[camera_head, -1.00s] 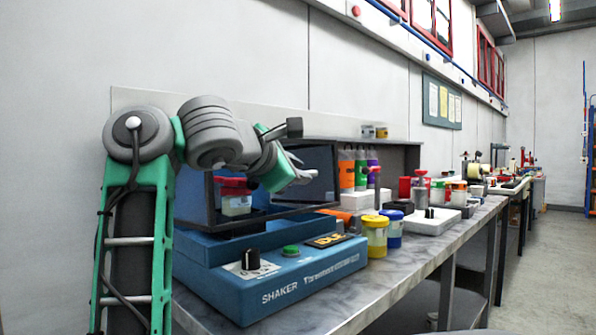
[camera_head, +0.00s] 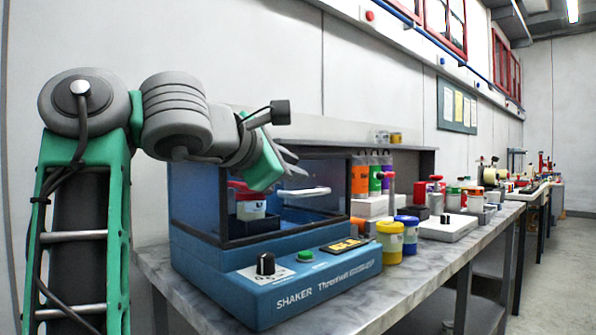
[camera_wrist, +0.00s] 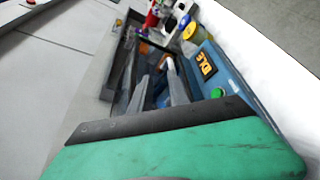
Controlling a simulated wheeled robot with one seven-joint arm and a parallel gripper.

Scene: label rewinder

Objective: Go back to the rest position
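My gripper (camera_head: 291,163) hangs in front of the upper part of the blue shaker (camera_head: 330,283), near its dark window. Its two grey fingers are apart with nothing seen between them. In the wrist view the fingers (camera_wrist: 158,88) also stand apart, pointing towards the shaker. A white cup with a red lid (camera_head: 250,204) shows inside the shaker's chamber. The shaker's front panel has a black knob, a green button and a lit yellow display.
A marble-topped bench (camera_head: 455,250) runs off to the right. A yellow-lidded jar (camera_head: 390,240) and a blue-lidded jar (camera_head: 408,233) stand beside the shaker. Several bottles and devices sit farther along. The floor (camera_head: 560,275) on the right is clear.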

